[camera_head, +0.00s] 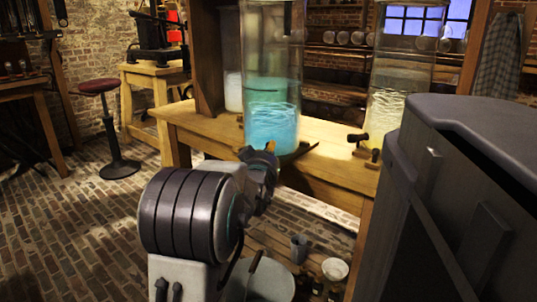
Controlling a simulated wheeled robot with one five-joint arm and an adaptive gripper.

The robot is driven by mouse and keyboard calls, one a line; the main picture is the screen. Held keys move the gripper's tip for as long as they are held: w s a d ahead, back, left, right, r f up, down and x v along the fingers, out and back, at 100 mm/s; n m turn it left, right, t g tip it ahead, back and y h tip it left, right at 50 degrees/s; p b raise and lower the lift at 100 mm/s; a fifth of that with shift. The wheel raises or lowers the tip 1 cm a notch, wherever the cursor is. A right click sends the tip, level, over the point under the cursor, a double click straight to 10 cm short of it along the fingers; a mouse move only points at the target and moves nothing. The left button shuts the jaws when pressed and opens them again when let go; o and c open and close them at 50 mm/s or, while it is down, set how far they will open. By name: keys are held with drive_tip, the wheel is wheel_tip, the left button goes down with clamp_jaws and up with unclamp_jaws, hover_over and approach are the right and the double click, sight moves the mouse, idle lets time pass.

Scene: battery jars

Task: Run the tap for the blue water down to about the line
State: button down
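A tall glass jar (272,40) stands on the wooden bench, with blue water (272,120) in its lower half. The water's top is a paler teal band and its lower part is brighter blue. I cannot clearly make out a marked line on the glass. My gripper (269,150) is at the front foot of this jar, by the bench edge. A small orange piece shows at its tip; I cannot tell whether it is part of the tap. The tap is mostly hidden behind my gripper. The fingers are too small and covered to read.
A second jar (405,60) with pale yellow water and a dark tap (357,138) stands right on the bench (320,160). A pale bucket (270,282), grey cup (299,247) and white bowl (335,268) are below. Brick floor lies open left.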

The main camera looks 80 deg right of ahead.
drive_tip(key=shift+w+r, duration=0.15)
drive_tip(key=shift+r, duration=0.15)
drive_tip(key=c, duration=1.3)
unclamp_jaws()
drive_tip(key=o, duration=0.4)
drive_tip(key=shift+f, duration=0.2)
drive_tip(key=shift+a, duration=0.1)
drive_tip(key=a, duration=1.1)
drive_tip(key=shift+w+a+r, duration=0.15)
drive_tip(key=shift+a+r, duration=0.15)
drive_tip(key=shift+a, duration=0.1)
